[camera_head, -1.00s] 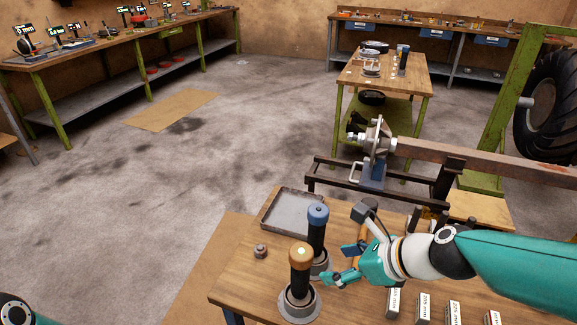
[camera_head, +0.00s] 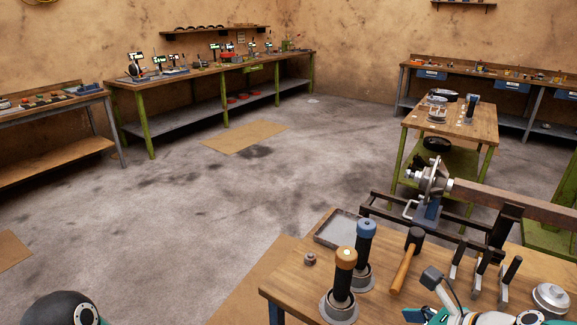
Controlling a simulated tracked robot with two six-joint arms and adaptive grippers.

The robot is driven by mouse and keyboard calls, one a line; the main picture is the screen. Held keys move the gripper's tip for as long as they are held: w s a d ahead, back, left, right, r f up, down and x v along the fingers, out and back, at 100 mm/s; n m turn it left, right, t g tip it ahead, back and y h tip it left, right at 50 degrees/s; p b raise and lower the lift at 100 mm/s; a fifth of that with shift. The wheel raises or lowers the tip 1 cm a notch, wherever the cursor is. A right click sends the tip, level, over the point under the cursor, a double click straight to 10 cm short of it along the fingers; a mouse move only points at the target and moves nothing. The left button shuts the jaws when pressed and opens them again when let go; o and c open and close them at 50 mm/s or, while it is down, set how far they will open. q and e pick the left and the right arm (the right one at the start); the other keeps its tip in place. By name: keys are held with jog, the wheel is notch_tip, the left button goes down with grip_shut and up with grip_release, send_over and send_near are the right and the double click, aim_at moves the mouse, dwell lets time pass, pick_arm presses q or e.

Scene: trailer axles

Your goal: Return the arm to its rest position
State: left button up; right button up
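My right gripper (camera_head: 430,314) shows only in part at the bottom edge, right of the orange-capped tool (camera_head: 345,280). Its teal parts and a dark block on a cable show, and the rest is cut off, so I cannot tell whether it is open or shut. Of my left arm only a dark rounded joint with a teal edge shows at the bottom left. My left gripper is out of view.
The wooden bench (camera_head: 290,284) bears a blue-capped tool (camera_head: 365,240), a grey tray (camera_head: 333,232), a hammer (camera_head: 405,262) and a round metal part (camera_head: 550,298). Behind it an axle beam (camera_head: 520,204) rests on a dark stand. Open floor lies to the left.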

jog(key=s+a+f+n+g, duration=0.2)
jog(key=s+f+n, duration=0.2)
jog(key=f+n, duration=0.4)
jog(key=s+a+f+n+g+h, duration=0.1)
jog(key=s+a+f+n+g, duration=0.1)
jog(key=f+n, duration=0.7)
jog(key=s+a+f+n+g, duration=0.2)
jog(key=s+f+n, duration=0.4)
jog(key=f, duration=1.1)
jog(key=a+n, duration=0.1)
jog(key=n, duration=0.2)
jog(key=shift+a+f+h, duration=0.3)
jog(key=shift+f, duration=0.05)
